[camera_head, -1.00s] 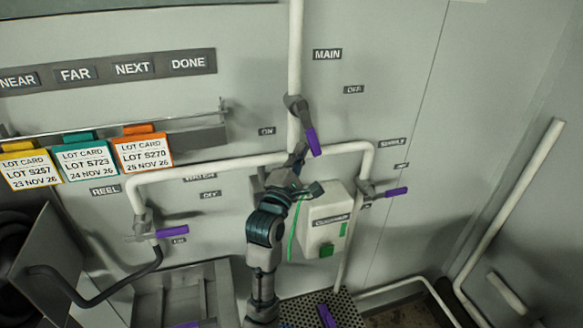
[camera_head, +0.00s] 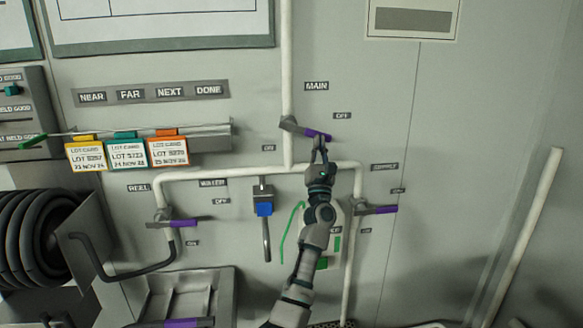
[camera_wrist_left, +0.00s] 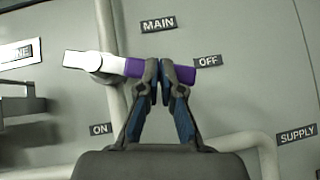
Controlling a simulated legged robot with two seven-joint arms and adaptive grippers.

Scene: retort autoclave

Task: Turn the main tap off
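The main tap (camera_head: 291,123) sits on the vertical white pipe and has a grey body and a purple handle (camera_head: 318,134). The handle points right and slightly down, below the OFF label (camera_head: 342,116). My left gripper (camera_head: 319,143) is at the handle. In the left wrist view, its fingertips (camera_wrist_left: 167,76) are close together and overlap the purple handle (camera_wrist_left: 135,68), whose end shows just right of them beside the OFF label (camera_wrist_left: 207,62). The fingers look shut side by side against the handle, not clearly around it; the contact is partly hidden. My right gripper is not in view.
The reel tap (camera_head: 183,223) and supply tap (camera_head: 380,210) have similar purple handles. A blue-bodied tap part (camera_head: 264,207) hangs below the horizontal pipe (camera_head: 225,173). Lot cards (camera_head: 128,151) hang from a rail at left. The wall right of the main tap is clear.

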